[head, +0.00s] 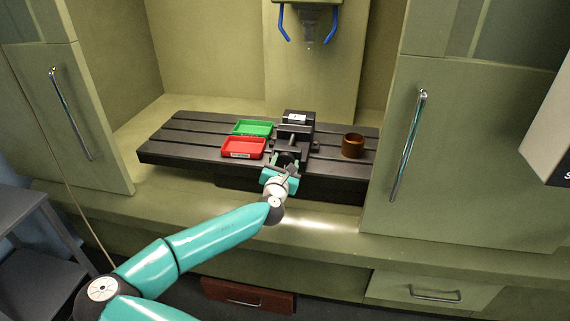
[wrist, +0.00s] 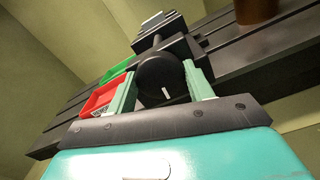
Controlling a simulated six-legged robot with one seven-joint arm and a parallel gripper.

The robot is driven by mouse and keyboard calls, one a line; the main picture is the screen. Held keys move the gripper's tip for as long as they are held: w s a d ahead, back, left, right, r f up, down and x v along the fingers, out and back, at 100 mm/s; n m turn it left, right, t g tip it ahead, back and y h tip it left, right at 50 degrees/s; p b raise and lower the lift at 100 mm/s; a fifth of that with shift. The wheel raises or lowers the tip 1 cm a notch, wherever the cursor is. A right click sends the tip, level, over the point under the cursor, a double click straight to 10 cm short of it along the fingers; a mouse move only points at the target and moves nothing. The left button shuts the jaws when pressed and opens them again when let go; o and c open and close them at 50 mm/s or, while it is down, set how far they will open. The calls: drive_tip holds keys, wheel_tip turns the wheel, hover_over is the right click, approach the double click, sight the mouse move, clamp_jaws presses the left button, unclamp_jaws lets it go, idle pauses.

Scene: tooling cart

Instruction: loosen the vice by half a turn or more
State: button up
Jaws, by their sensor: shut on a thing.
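The dark vice (head: 296,128) stands on the slotted black table, right of the two trays. Its screw end faces me, and in the wrist view the vice body (wrist: 165,45) rises behind a round black knob (wrist: 163,78) with a small white mark. My gripper (head: 285,168) is at the front of the vice. In the wrist view the two pale green fingers of my gripper (wrist: 163,92) stand on either side of the knob and are shut on it. The far side of the knob is hidden.
A green tray (head: 253,121) and a red tray (head: 225,148) lie left of the vice. A brown cup (head: 352,152) stands to its right on the black table (head: 190,136). A machine head with blue handles (head: 284,24) hangs above. Cabinet doors flank both sides.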

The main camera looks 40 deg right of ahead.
drive_tip(key=shift+n, duration=1)
drive_tip(key=o, duration=1)
drive_tip(key=shift+c, duration=0.2)
drive_tip(key=shift+a, duration=0.1)
drive_tip(key=v, duration=1.3)
drive_tip(key=shift+s+a, duration=0.2)
drive_tip(key=shift+a, duration=0.05)
